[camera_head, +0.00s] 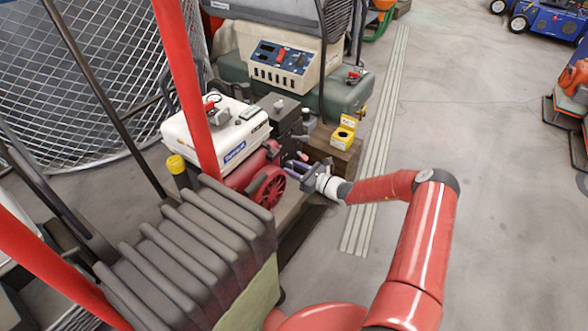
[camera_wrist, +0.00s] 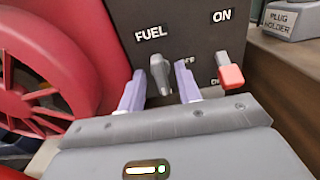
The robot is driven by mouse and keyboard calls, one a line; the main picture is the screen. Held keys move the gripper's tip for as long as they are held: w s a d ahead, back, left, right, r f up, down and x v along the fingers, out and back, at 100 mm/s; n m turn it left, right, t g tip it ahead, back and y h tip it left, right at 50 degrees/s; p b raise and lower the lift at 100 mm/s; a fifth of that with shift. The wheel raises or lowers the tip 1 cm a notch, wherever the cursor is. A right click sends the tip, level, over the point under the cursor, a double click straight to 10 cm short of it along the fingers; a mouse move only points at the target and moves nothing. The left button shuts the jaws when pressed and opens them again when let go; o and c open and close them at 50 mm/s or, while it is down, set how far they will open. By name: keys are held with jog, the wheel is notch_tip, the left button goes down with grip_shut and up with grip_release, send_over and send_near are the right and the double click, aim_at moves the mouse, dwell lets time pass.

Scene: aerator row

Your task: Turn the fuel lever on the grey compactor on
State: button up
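The fuel lever (camera_wrist: 158,70) is a short grey lever below the FUEL label on a dark grey panel (camera_wrist: 185,38) in the wrist view. It stands roughly upright in the picture. My gripper (camera_wrist: 160,66) is open, with one lavender finger on each side of the lever. Small gaps show, so contact is not clear. An OFF marking is partly hidden behind the right finger. In the head view, my gripper (camera_head: 305,174) is at the red engine's (camera_head: 250,172) right side, by a dark box (camera_head: 283,112); the lever is too small to make out there.
A red switch (camera_wrist: 230,72) sits just right of the fingers, under the ON label. A red spoked wheel (camera_wrist: 40,75) is close on the left. A plug holder (camera_wrist: 292,20) stands at the upper right. The ribbed dark block (camera_head: 190,255) is in the foreground; open floor lies right.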

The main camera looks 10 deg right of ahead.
jog(key=v, duration=0.7)
jog(key=shift+s+d, duration=0.2)
jog(key=shift+d, duration=0.05)
jog(key=shift+r, duration=0.1)
